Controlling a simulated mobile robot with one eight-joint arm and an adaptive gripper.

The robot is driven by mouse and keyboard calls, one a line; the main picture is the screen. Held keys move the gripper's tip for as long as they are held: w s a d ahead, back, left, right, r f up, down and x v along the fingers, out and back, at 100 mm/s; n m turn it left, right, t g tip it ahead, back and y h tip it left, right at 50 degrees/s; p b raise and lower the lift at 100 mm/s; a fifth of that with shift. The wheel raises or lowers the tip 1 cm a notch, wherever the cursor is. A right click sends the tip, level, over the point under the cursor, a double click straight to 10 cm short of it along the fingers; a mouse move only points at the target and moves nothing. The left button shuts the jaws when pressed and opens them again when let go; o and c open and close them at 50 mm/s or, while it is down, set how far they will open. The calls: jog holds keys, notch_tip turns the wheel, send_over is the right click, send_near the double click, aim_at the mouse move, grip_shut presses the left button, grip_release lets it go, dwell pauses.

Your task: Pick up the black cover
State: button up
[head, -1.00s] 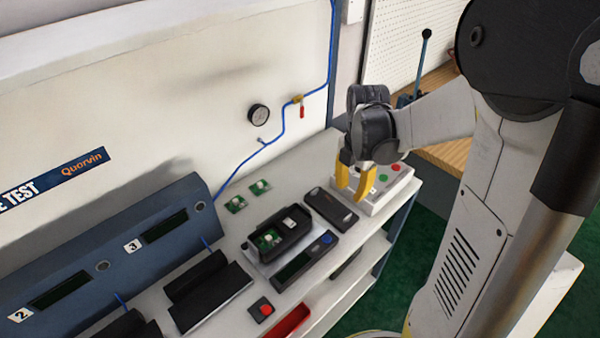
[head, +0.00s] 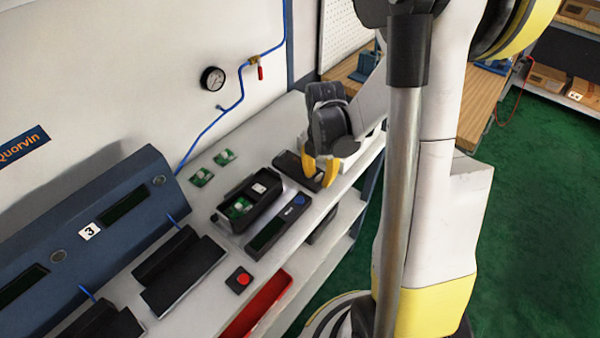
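The black cover (head: 287,163) is a flat, dark, oblong piece lying on the pale bench, right of the open black housing (head: 249,197). My gripper (head: 319,180) points down over the cover's right part and hides some of it. Its two yellow fingers stand apart with a gap between them, so it is open. Whether the fingertips touch the cover or are just above it cannot be told.
Two green circuit boards (head: 212,167) lie behind the housing. A flat device with a blue button (head: 299,199) lies in front of it. Nearer are a red button box (head: 239,280), a red tray (head: 258,305) and black stands (head: 180,269). A blue panel (head: 95,225) borders the bench.

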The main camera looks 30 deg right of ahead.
jog(key=shift+r, duration=0.1)
grip_shut()
jog(key=shift+r, duration=0.1)
